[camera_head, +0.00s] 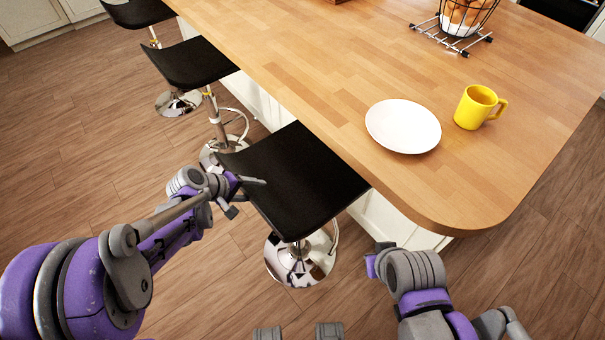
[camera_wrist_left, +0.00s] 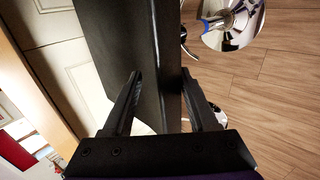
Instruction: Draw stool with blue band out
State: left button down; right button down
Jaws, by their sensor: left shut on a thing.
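The nearest stool has a black seat (camera_head: 295,178) and a round chrome base (camera_head: 300,262), beside the island's long side. My left gripper (camera_head: 245,192) is shut on the left edge of this seat. In the left wrist view the black seat (camera_wrist_left: 165,60) lies between the two fingers. A blue band (camera_wrist_left: 222,22) shows on a chrome post there; the nearest stool's post is mostly hidden in the head view. My right gripper (camera_head: 374,264) is near the island's corner, apart from the stool, and its fingers are not clear.
A second black stool (camera_head: 190,62) with a yellow band (camera_head: 208,93) stands farther along, and a third (camera_head: 138,12) beyond it. The wooden island top (camera_head: 300,60) holds a white plate (camera_head: 403,126), a yellow mug (camera_head: 478,106) and a wire basket (camera_head: 463,20). Floor (camera_head: 60,150) to the left is clear.

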pick_arm(q)
jog(key=shift+s+a+f, duration=0.2)
jog(key=shift+s+a, duration=0.3)
jog(key=shift+a, duration=0.15)
jog(key=shift+s+a+f, duration=0.15)
jog(key=shift+s+a, duration=0.35)
jog(key=shift+a, duration=0.1)
jog(key=s+a+b, duration=0.1)
jog(key=s+a, duration=0.8)
jog(key=a, duration=0.5)
jog(key=shift+s+a, duration=0.25)
jog(key=shift+s, duration=0.1)
jog(key=shift+c, duration=2.4)
grip_release()
jog(key=o, duration=0.5)
jog(key=shift+w, duration=0.15)
jog(key=shift+r, duration=0.2)
